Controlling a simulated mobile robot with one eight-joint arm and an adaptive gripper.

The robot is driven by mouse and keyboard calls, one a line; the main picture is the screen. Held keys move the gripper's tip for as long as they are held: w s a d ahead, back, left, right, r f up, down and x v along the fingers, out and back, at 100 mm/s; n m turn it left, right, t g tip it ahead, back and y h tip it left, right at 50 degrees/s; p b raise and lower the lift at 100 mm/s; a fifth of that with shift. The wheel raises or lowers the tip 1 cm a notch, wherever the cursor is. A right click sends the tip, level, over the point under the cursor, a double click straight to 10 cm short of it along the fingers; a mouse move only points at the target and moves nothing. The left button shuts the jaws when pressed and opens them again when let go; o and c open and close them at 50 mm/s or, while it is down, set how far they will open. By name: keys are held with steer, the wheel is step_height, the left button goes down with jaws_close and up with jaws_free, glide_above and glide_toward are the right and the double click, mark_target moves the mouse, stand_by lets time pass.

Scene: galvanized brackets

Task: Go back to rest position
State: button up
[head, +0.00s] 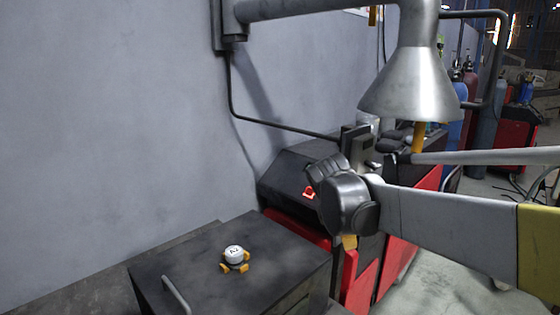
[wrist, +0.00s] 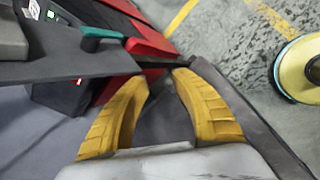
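My gripper (wrist: 160,80) has two yellow ribbed fingers with a clear gap between their tips, and nothing is held between them. In the head view, a yellow tip (head: 348,243) shows just below my arm's black joint, in front of the red and black equipment. The rest of the gripper is hidden there by the arm. In the wrist view the fingers hang over a dark surface, with the concrete floor beyond.
A white rounded piece with yellow parts (head: 234,254) sits on a black cabinet (head: 290,250) at lower left. A metal hood (head: 410,90) hangs above my arm. A green-handled tool (wrist: 100,33) lies near the fingers. Gas cylinders (head: 487,115) stand behind. Open floor (head: 440,285) lies at lower right.

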steer(key=s+f+m+y, duration=0.1)
steer(key=s+m, duration=0.5)
steer(key=s, duration=0.3)
steer(key=s+d+f+m+t+y, duration=0.1)
steer(key=s+f+m, duration=0.1)
steer(key=s+m, duration=0.5)
steer(key=s+d+f+m+y, duration=0.1)
steer(key=s+f+m, duration=0.1)
steer(key=s+m, duration=0.4)
steer(key=s, duration=0.4)
steer(key=shift+s+d+f+t+y, duration=0.25)
steer(key=shift+s+t+y, duration=0.05)
steer(key=shift+s, duration=0.05)
